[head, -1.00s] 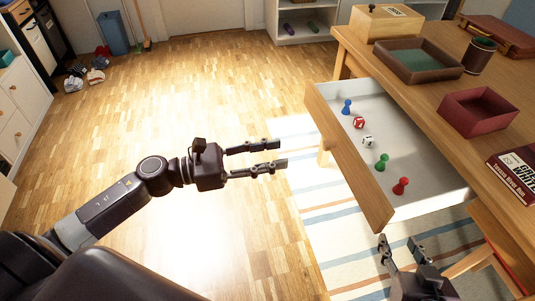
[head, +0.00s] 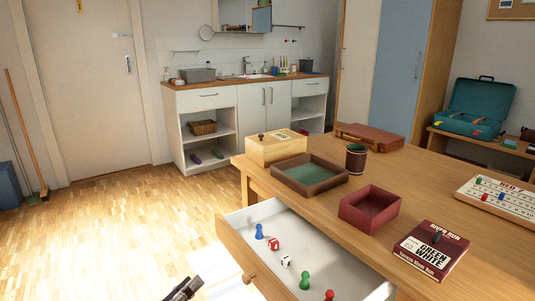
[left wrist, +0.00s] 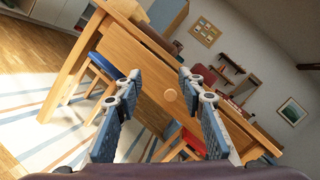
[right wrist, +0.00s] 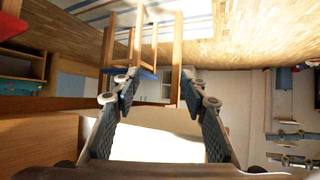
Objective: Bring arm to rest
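My left gripper (head: 183,289) shows only in part at the bottom edge of the head view, to the left of the open drawer (head: 244,262). In the left wrist view its two fingers (left wrist: 158,80) are spread with nothing between them. My right gripper is out of the head view. In the right wrist view its fingers (right wrist: 160,78) are apart and empty, with a bright white surface (right wrist: 155,143) behind them.
The drawer holds a blue pawn (head: 259,231), red and white dice, a green pawn and a red pawn. The table (head: 475,232) above bears a dark tray (head: 336,184), a red box (head: 370,212) and a game box (head: 432,256). Floor (head: 110,240) at left is clear.

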